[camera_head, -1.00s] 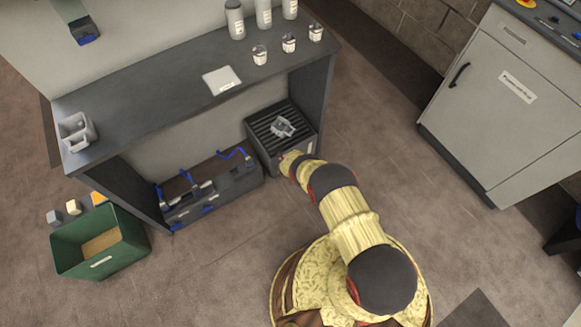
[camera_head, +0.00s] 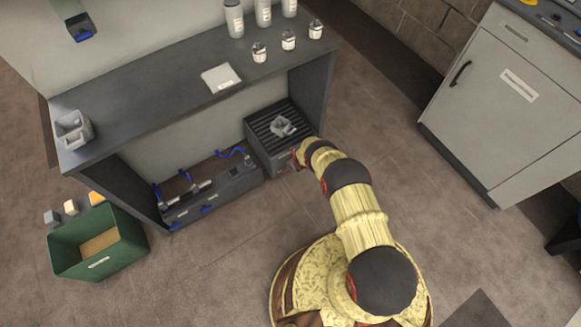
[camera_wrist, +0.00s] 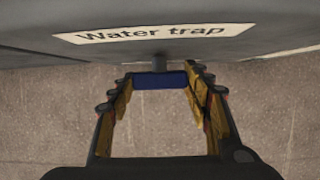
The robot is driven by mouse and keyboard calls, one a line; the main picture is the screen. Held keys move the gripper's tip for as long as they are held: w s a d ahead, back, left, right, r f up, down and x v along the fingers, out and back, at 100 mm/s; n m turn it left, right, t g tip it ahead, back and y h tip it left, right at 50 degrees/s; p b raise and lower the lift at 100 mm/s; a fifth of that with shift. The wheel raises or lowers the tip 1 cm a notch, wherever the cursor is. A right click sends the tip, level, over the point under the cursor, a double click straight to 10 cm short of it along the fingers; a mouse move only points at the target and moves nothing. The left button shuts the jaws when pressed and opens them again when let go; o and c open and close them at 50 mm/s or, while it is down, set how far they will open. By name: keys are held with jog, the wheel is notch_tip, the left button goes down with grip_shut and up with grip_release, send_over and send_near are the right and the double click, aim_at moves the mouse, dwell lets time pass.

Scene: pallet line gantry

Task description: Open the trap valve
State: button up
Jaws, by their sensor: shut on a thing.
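The water trap (camera_head: 262,150) is a dark grey box with a slatted top, on the floor at the right end under the bench. Its front fills the top of the wrist view, with a white "Water trap" label (camera_wrist: 150,33). A short grey stem sticks out below the label and carries a blue valve handle (camera_wrist: 160,80), which lies crosswise in this view. My gripper (camera_wrist: 160,84) is shut on the handle, one finger at each end. In the head view my gripper (camera_head: 297,158) is at the box's front; the handle cannot be made out there.
A grey object (camera_head: 283,126) sits on the slats. A long box with blue-handled pipework (camera_head: 225,185) stands left of the trap. The bench (camera_head: 150,105) overhangs both. A green bin (camera_head: 125,245) stands at the left; a grey cabinet (camera_head: 490,120) is at the right. The floor between is clear.

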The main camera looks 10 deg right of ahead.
jog(key=o, duration=1)
jog(key=shift+o, duration=0.8)
jog(key=shift+r, duration=0.1)
jog(key=v, duration=1.1)
jog(key=shift+s+r, duration=0.2)
jog(key=shift+r, duration=0.1)
